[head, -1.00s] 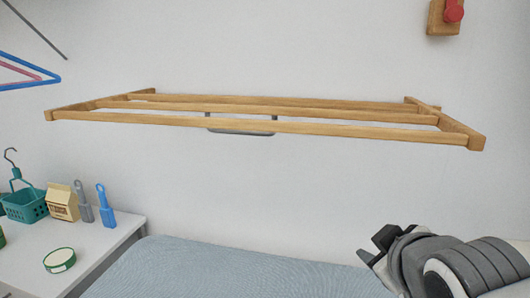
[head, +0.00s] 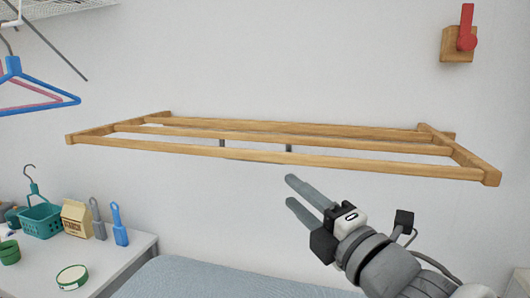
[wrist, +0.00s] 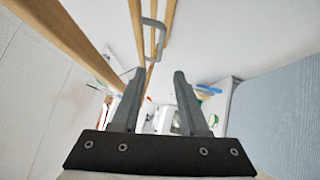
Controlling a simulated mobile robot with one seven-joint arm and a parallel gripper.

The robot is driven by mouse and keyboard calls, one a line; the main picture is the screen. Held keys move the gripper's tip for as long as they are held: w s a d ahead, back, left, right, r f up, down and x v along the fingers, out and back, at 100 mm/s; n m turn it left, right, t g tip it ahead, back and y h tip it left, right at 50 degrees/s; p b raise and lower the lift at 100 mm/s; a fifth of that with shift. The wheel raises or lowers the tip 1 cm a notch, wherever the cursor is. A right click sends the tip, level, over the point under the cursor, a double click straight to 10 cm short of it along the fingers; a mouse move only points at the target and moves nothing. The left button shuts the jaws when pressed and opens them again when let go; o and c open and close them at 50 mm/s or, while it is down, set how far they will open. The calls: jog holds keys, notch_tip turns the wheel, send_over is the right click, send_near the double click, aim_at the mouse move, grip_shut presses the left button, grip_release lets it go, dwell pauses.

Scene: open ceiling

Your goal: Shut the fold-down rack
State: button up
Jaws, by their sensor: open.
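The fold-down rack (head: 285,157) is a wooden frame of long bars, standing out from the wall, folded down and roughly level. A grey metal handle shows between its bars in the wrist view (wrist: 154,38); in the head view only two short grey posts of it (head: 289,148) show, the rest hidden behind the front bar. My gripper (head: 290,191) is open and empty, below the front bar and right of the rack's middle. In the wrist view my two fingers (wrist: 157,75) point up toward the bars and handle, apart from them.
A red lever on a wooden block (head: 461,40) is on the wall at upper right. Blue and pink hangers (head: 35,90) hang at left. A white table (head: 115,262) at lower left holds a teal basket (head: 40,221), a carton (head: 76,218) and blue-handled tools. A blue-grey surface (head: 220,280) lies below.

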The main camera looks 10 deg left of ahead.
aim_at(262, 141)
jog(key=p+x, duration=1.1)
jog(key=x, duration=0.4)
jog(key=shift+w+a, duration=0.1)
jog(key=shift+w, duration=0.15)
grip_shut()
dwell(1.4)
